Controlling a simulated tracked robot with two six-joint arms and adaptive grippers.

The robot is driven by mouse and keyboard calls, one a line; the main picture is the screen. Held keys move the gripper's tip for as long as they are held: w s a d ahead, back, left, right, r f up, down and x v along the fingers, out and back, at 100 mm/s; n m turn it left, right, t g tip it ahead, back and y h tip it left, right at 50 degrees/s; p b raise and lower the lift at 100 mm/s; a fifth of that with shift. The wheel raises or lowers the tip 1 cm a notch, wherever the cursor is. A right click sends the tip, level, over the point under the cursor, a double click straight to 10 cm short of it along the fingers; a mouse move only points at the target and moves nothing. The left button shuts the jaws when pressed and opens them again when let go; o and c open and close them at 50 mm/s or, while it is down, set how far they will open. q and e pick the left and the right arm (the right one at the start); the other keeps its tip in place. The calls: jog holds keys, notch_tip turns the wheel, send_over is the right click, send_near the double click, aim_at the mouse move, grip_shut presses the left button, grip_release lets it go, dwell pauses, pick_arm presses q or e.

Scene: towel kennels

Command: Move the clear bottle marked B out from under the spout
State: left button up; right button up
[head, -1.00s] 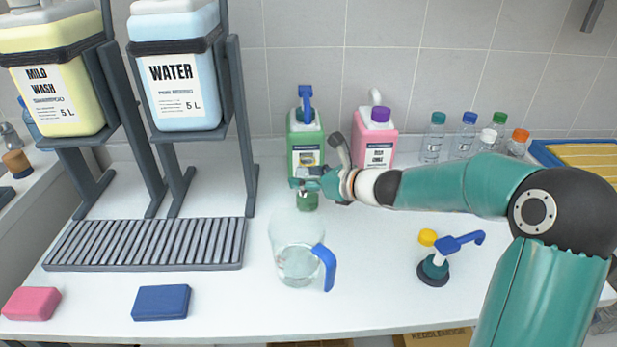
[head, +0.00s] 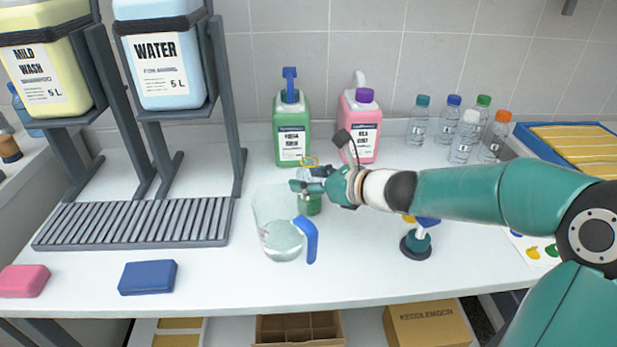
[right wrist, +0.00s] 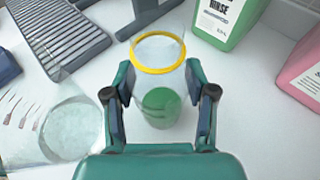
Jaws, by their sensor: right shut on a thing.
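A clear bottle (head: 310,200) with a yellow ring at its neck and green contents low inside is between the fingers of my right gripper (head: 304,187). In the right wrist view my gripper (right wrist: 160,108) is shut on this bottle (right wrist: 160,105) from both sides, and the bottle looks upright. No letter B can be read on it. I cannot tell whether its base touches the counter. No spout stands over it. The water tank (head: 161,62) and mild wash tank (head: 42,72) stand on racks to the left. My left gripper is not in view.
A clear jug (head: 278,232) with a blue handle stands in front, close to the bottle. The green jerrycan (head: 293,140) and pink jerrycan (head: 360,128) stand behind. A blue-topped pump (head: 417,246) stands to the right under my arm. The drip grate (head: 135,222) lies left.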

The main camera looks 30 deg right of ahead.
jog(key=shift+s, duration=0.25)
jog(key=o, duration=1.3)
jog(key=v, duration=1.2)
